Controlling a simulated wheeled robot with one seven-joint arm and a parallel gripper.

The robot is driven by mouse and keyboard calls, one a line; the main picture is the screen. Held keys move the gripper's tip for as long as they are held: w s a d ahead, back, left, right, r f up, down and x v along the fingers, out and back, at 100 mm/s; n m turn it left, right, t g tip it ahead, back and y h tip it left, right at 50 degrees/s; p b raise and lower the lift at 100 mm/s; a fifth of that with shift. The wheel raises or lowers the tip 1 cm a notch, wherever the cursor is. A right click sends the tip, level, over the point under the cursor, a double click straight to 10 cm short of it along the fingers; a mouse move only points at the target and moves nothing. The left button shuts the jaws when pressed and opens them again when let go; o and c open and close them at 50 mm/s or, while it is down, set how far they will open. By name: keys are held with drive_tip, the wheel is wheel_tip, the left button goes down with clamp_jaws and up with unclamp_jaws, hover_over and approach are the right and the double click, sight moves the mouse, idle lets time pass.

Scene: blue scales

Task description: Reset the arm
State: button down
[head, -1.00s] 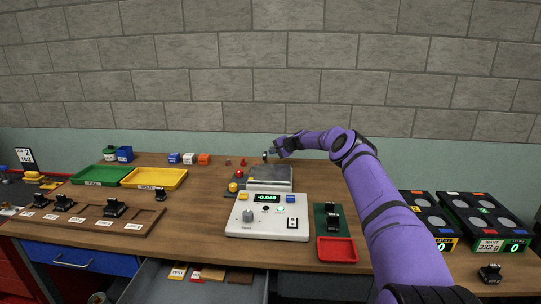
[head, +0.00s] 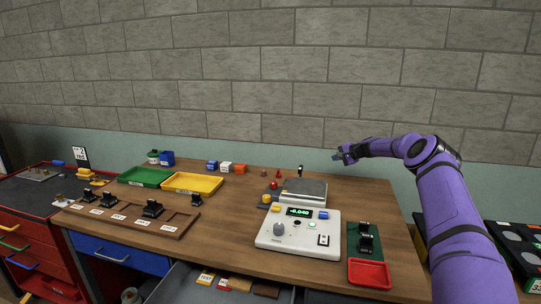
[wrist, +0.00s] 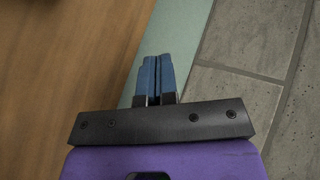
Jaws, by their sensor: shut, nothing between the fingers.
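My purple arm reaches in from the right in the head view. My gripper (head: 341,156) is at its far end, above the back edge of the wooden table (head: 225,208), near the wall. In the wrist view my gripper (wrist: 157,75) shows two blue fingers side by side, shut with nothing between them. It is behind and to the right of the white scale (head: 297,235), clear of it. The scale's grey weighing plate (head: 304,190) is empty and its display is lit green.
A green tray (head: 145,177) and a yellow tray (head: 192,182) sit back left, a wooden rack (head: 180,225) with black weights at front left. A red tray (head: 369,275) is right of the scale. A grey drawer is open below. Dark scales stand at far right.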

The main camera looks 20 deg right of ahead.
drive_tip(key=s+a+r+n+g, duration=0.2)
drive_tip(key=s+a+r+n, duration=0.25)
drive_tip(key=a+r, duration=0.75)
drive_tip(key=s+a+r+n+g, duration=0.25)
drive_tip(key=s+a+r, duration=0.25)
drive_tip(key=a+r, duration=0.65)
drive_tip(key=s+a+r+n+h, duration=0.2)
drive_tip(key=s+a+r, duration=0.2)
drive_tip(key=s+a, duration=0.55)
drive_tip(key=s+a+r+n+g+h, duration=0.1)
drive_tip(key=s+a+r+h, duration=0.15)
drive_tip(key=s, duration=1.05)
drive_tip(key=s+a+r+n+h, duration=0.1)
drive_tip(key=s+a+r, duration=0.15)
drive_tip(key=s, duration=0.95)
drive_tip(key=s+d+f, duration=0.1)
drive_tip(key=s+f, duration=0.2)
drive_tip(key=s, duration=0.8)
drive_tip(key=s+f+n, duration=0.1)
drive_tip(key=s+f, duration=0.2)
drive_tip(key=s, duration=0.8)
drive_tip(key=shift+d+f, duration=0.15)
drive_tip(key=shift+d, duration=0.2)
